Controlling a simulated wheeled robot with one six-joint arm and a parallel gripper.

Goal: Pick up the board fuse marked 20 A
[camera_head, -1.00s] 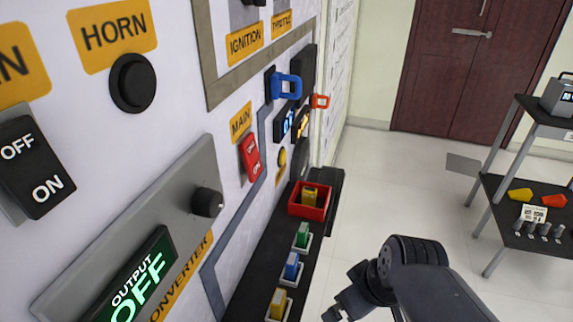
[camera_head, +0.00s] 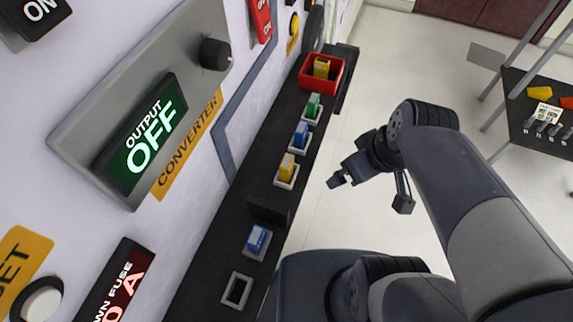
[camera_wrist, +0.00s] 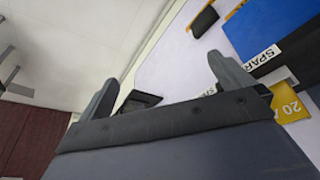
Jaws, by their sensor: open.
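A yellow fuse (camera_head: 287,168) stands in a white holder on the black ledge; its marking is too small to read in the head view. In the wrist view, a yellow fuse marked 20 (camera_wrist: 290,103) shows at the right edge, partly cut off, near a blue block and a SPAR… label. My gripper (camera_head: 342,180) is open and empty, to the right of the ledge, apart from the yellow fuse. In the wrist view both fingers (camera_wrist: 163,72) are spread with nothing between them.
A green fuse (camera_head: 313,106) and a blue fuse (camera_head: 300,135) stand beyond on the ledge (camera_head: 215,235). A red bin (camera_head: 309,83) there holds another yellow fuse. Nearer are a blue piece (camera_head: 257,238) and an empty white holder (camera_head: 236,291).

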